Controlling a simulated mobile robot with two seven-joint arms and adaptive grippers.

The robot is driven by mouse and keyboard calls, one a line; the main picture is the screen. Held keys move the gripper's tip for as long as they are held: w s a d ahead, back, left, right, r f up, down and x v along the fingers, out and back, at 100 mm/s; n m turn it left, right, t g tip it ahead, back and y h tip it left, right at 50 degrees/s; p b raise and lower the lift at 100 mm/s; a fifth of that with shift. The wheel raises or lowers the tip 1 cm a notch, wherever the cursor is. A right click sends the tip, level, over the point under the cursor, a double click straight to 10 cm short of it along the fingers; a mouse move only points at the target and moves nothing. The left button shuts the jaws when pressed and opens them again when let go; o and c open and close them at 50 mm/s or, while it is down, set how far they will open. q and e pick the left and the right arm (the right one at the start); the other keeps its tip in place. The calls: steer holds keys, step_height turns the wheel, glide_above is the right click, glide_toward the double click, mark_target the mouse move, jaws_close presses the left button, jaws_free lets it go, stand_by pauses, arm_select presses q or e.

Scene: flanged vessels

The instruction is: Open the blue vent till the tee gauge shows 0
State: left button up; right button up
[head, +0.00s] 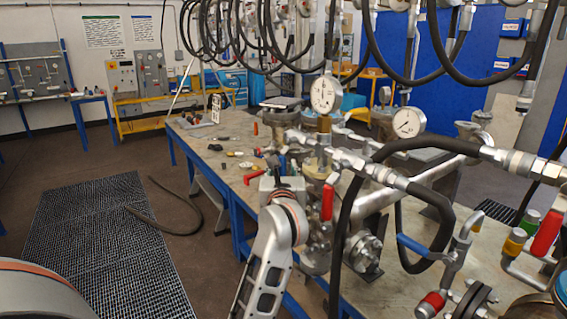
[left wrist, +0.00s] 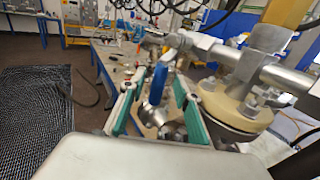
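A blue valve handle (left wrist: 158,84), which looks like the blue vent, stands upright on small metal fittings in the left wrist view. My left gripper (left wrist: 160,88) is open, its teal-padded fingers on either side of the handle with gaps visible. Two round white gauges, an upper one (head: 326,94) and a right one (head: 408,122), stand on the piping. Their needles are too small to read surely. My right gripper is out of view.
A red handle (head: 327,203) hangs just right of my left gripper. Another blue handle (head: 415,247) is on the piping at right. Black hoses (head: 345,240) loop in front. A thick flange (left wrist: 235,115) stands close right of my fingers. Loose parts lie on the workbench (head: 215,150).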

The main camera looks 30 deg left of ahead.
mark_target(282, 163)
arm_select(q)
steer(key=shift+x, duration=1.8)
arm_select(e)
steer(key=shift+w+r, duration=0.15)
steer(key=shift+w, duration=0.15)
arm_select(q)
jaws_close()
